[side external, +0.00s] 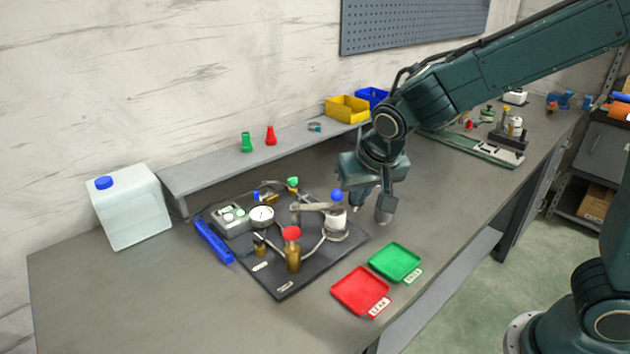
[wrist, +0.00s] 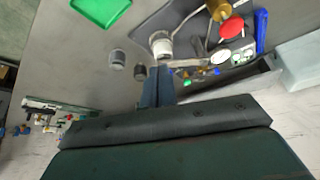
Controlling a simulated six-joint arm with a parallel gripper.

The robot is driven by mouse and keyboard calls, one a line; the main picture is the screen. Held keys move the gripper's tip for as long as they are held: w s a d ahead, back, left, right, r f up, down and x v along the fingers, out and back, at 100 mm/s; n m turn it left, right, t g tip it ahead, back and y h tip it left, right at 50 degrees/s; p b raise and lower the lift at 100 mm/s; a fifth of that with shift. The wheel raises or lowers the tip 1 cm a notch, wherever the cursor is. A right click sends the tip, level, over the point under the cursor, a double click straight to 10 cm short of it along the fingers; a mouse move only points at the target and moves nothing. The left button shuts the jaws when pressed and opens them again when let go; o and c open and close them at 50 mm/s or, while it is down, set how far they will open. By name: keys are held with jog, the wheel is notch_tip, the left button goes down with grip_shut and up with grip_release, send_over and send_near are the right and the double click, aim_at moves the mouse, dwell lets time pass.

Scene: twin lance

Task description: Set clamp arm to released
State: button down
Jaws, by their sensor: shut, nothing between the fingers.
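In the side view, a dark fixture board (side external: 283,278) lies on the bench. At its right corner a grey clamp arm (side external: 310,207) extends level beside a white cylinder (side external: 336,216) and a blue knob (side external: 337,195). My gripper (side external: 358,205) points down just right of the white cylinder, apart from the clamp arm as far as I can tell. In the wrist view the fingers (wrist: 158,70) are together and empty, their tips near the white cylinder (wrist: 161,45). The clamp arm (wrist: 188,63) shows to their right. Its pivot is partly hidden.
A green tray (side external: 395,262) and red tray (side external: 360,290) lie in front of the board. The board also carries a gauge (side external: 262,217) and a red-topped brass valve (side external: 292,250). A shelf (side external: 225,172) runs behind, and a white canister (side external: 130,208) stands left.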

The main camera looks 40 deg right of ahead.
aim_at(339, 207)
jog(key=w+d+f, duration=0.3)
jog(key=w+f, duration=0.4)
jog(key=shift+d, duration=0.15)
dwell(0.4)
jog(key=shift+w+d+r+n, duration=0.1)
jog(key=shift+w+d+n, duration=0.15)
jog(key=shift+d+n, duration=0.2)
dwell(0.6)
jog(key=shift+w+d+n+y, duration=0.7)
jog(key=shift+d+n, duration=0.1)
jog(key=shift+n, duration=0.35)
jog(key=shift+w+d+n+t+y, duration=0.3)
jog(key=shift+w+d+n+y, duration=0.3)
jog(key=shift+w+n, duration=0.5)
jog(key=w+n+g+y, duration=0.2)
jog(key=w+n+y, duration=0.1)
jog(key=w+n, duration=0.5)
jog(key=shift+w+d+n+y, duration=0.3)
jog(key=shift+w+n+y, duration=0.1)
jog(key=shift+n, duration=0.7)
